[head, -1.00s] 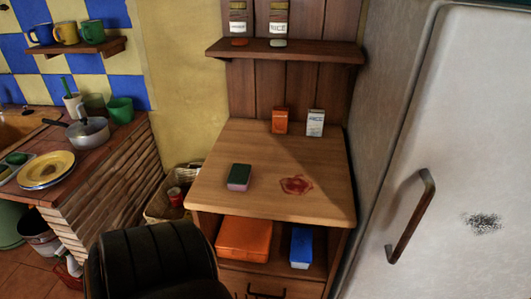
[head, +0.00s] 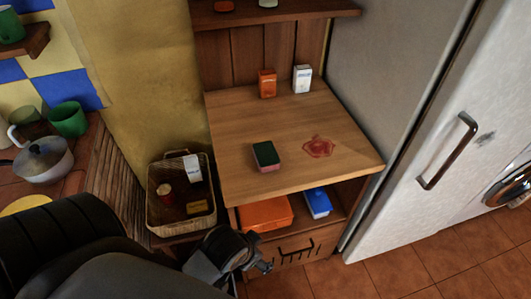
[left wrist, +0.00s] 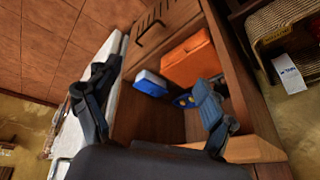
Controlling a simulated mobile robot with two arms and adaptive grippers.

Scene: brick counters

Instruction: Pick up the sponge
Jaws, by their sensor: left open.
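The sponge (head: 266,156), dark green on top and pink below, lies on the wooden counter top (head: 240,180), left of a red stain. My left gripper (head: 258,262) is in front of the cabinet, below the counter top and apart from the sponge. In the left wrist view my left gripper (left wrist: 155,120) has its two dark fingers spread wide with nothing between them. The sponge does not show in the left wrist view. My right gripper is not in view.
An orange box (head: 265,213) and a blue box (head: 317,202) sit on the shelf under the counter top. An orange carton (head: 267,83) and a white carton (head: 302,79) stand at its back. A wicker basket (head: 156,215) is at left, a white fridge (head: 420,150) at right.

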